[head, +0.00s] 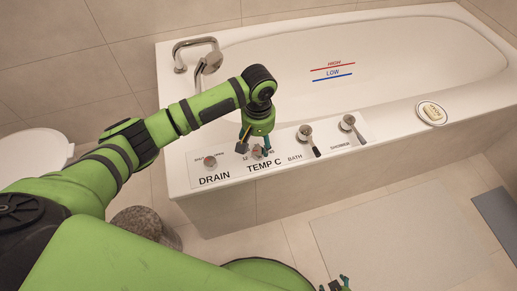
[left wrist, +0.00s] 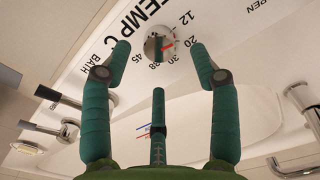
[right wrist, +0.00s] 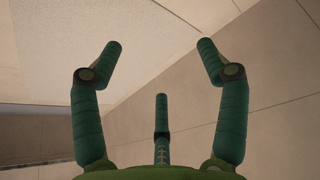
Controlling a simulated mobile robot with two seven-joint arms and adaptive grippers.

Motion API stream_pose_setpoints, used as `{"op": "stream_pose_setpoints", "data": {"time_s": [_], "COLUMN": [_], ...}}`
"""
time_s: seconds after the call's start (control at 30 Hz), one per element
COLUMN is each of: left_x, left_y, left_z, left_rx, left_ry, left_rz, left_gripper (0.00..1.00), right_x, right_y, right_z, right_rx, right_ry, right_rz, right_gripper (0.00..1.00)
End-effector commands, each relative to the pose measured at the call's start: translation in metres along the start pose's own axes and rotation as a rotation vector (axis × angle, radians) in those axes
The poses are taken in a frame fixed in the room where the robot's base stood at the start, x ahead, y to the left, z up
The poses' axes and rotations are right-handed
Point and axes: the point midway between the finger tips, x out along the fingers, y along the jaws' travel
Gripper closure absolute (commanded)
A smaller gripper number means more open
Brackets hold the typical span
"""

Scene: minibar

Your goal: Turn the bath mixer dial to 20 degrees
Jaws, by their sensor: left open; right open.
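The bath mixer dial (head: 257,151) is a small round metal knob above the TEMP C label on the bath's white panel. In the left wrist view the dial (left wrist: 156,44) carries a red mark pointing towards the side between 20 and 30; its exact reading is hard to tell. My left gripper (head: 254,144) is open above the dial. In the left wrist view its fingers stand on either side of the dial, apart from it. My right gripper (head: 336,285) is open and empty, low at the bottom edge, over the floor.
A spout (head: 196,48) stands at the bath's left end. A soap dish (head: 424,118) sits on the right rim.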

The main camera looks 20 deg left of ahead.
Motion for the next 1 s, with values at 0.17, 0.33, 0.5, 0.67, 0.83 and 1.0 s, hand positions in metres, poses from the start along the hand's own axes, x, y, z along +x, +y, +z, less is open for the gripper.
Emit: {"op": "stream_pose_setpoints", "data": {"time_s": [0.17, 0.33, 0.5, 0.67, 0.83, 1.0], "left_x": [0.03, 0.043, 0.045, 0.045, 0.045, 0.044], "left_y": [0.0, 0.0, 0.0, 0.0, 0.0, 0.0], "left_z": [0.0, 0.0, 0.0, 0.0, 0.0, 0.0], "left_rx": [0.0, 0.001, 0.002, 0.002, 0.002, 0.005], "left_ry": [0.0, 0.001, 0.002, 0.002, 0.002, 0.001], "left_rz": [-0.001, 0.0, 0.001, 0.001, 0.001, 0.0], "left_gripper": [0.39, 0.39, 0.39, 0.51, 0.95, 0.95], "right_x": [0.008, 0.01, 0.01, 0.01, 0.01, 0.009], "right_y": [0.003, 0.004, 0.004, 0.004, 0.004, 0.004], "right_z": [-0.013, -0.021, -0.023, -0.023, -0.024, -0.024], "right_rx": [-0.003, -0.004, -0.004, -0.004, -0.004, -0.004], "right_ry": [0.034, 0.054, 0.058, 0.059, 0.059, 0.058], "right_rz": [0.004, 0.006, 0.006, 0.006, 0.006, 0.006], "right_gripper": [0.25, 0.25, 0.25, 0.25, 0.25, 0.25]}}
